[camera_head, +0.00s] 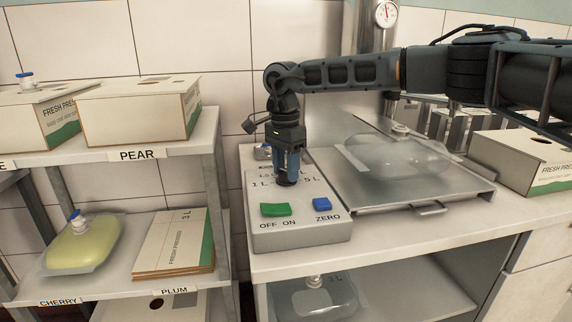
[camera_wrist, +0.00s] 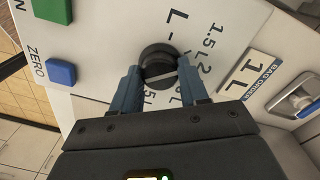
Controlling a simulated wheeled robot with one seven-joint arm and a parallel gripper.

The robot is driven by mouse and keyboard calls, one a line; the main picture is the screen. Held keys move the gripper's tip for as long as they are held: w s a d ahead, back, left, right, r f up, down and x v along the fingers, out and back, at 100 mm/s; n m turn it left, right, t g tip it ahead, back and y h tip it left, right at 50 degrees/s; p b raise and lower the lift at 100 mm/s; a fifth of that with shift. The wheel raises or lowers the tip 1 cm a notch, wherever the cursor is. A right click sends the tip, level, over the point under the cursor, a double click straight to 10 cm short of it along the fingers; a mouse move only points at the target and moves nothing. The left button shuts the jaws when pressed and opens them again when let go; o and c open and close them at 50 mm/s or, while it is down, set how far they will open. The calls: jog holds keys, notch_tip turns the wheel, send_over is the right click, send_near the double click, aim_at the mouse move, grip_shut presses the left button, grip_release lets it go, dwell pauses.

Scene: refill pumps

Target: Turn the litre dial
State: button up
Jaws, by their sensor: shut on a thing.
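The litre dial (camera_wrist: 158,62) is a round black knob on the sloped white top of the control box (camera_head: 300,226), with litre marks printed around it. My gripper (camera_head: 288,178) points straight down over the box. In the wrist view, its blue fingers (camera_wrist: 158,84) are shut on the dial, one on each side. A pale line shows across the knob, but the fingers hide part of the dial and some marks. In the head view, the gripper covers most of the dial.
A green OFF/ON switch (camera_head: 276,210) and a blue ZERO button (camera_head: 322,204) sit in front of the dial. A clear bag (camera_head: 398,158) lies on the metal tray (camera_head: 400,198) to the right. Shelves with cartons (camera_head: 138,114) stand at the left.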

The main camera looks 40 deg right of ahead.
aim_at(284, 171)
jog(key=n+p, duration=0.1)
jog(key=n, duration=0.4)
jog(key=shift+r+n, duration=0.1)
jog(key=shift+n, duration=0.2)
jog(key=n, duration=0.4)
jog(key=shift+n, duration=0.3)
jog(key=o, duration=1.1)
jog(key=shift+c, duration=0.2)
notch_tip(284, 171, up, 8)
jog(key=shift+a+f, duration=0.15)
jog(key=shift+f, duration=0.05)
